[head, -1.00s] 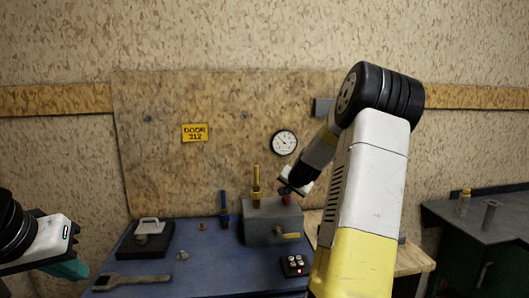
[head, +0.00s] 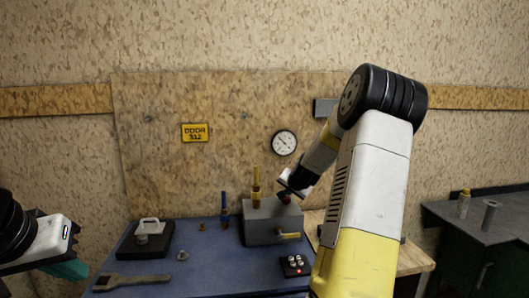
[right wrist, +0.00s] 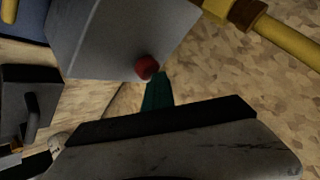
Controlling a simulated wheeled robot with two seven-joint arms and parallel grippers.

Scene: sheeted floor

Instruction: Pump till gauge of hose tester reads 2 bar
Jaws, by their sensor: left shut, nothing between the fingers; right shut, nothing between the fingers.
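The hose tester is a grey box (head: 272,222) on the blue bench top, with a yellow upright fitting (head: 256,182) behind its top and a yellow handle (head: 289,236) on its front. A round white gauge (head: 284,143) hangs on the board above; its reading is too small to make out. A red knob (head: 284,198) is at the box's top right; it also shows in the right wrist view (right wrist: 147,67). My right gripper (right wrist: 157,92) is shut and empty, its green tip close beside the knob; contact is unclear. My left gripper (head: 72,269) is shut and empty at the left edge.
A black tray with a white-handled item (head: 149,227), a wrench (head: 132,281) and a small button box (head: 295,266) with a red light lie on the blue bench (head: 215,275). A blue upright tool (head: 224,204) stands behind. A grey side table (head: 480,218) is at right.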

